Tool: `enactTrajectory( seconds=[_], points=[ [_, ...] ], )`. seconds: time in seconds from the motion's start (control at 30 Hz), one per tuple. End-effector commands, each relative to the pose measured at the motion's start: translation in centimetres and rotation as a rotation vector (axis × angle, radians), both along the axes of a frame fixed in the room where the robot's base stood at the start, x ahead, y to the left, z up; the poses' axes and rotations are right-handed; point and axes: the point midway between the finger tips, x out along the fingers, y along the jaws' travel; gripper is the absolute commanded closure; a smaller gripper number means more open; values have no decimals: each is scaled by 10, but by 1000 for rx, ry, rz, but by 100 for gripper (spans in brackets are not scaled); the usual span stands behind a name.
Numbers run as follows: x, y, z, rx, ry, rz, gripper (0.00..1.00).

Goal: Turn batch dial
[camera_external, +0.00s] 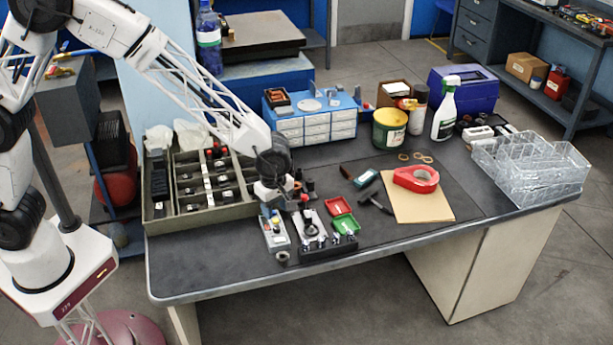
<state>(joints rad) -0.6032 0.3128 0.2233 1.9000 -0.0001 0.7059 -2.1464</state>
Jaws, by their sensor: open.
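My gripper (273,203) hangs at the end of my white arm, pointing down over the left-centre part of the bench. It is open, with no thing seen in it, though its fingertips are small and dark. Just below it stands a small grey box (275,234) with a blue part on top. Right of that box is a light panel (309,228) with a dark round knob-like part and a red piece at its back. Which of these is the batch dial I cannot tell; no label is readable. Whether the fingertips touch anything is unclear.
A divided tray (150,212) lies left. Farther right are red tape (416,178) on a tan board (420,207), a spray bottle (446,108) and clear bins (530,175). The front bench strip is mostly clear.

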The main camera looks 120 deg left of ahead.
Motion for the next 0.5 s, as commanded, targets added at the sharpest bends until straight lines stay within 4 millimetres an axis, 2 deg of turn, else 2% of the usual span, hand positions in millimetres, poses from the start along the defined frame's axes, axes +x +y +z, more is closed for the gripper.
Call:
enactTrajectory(
  seconds=[0.5],
  points=[
    [0,0,-54,-1,0,-1,52]
  ],
)
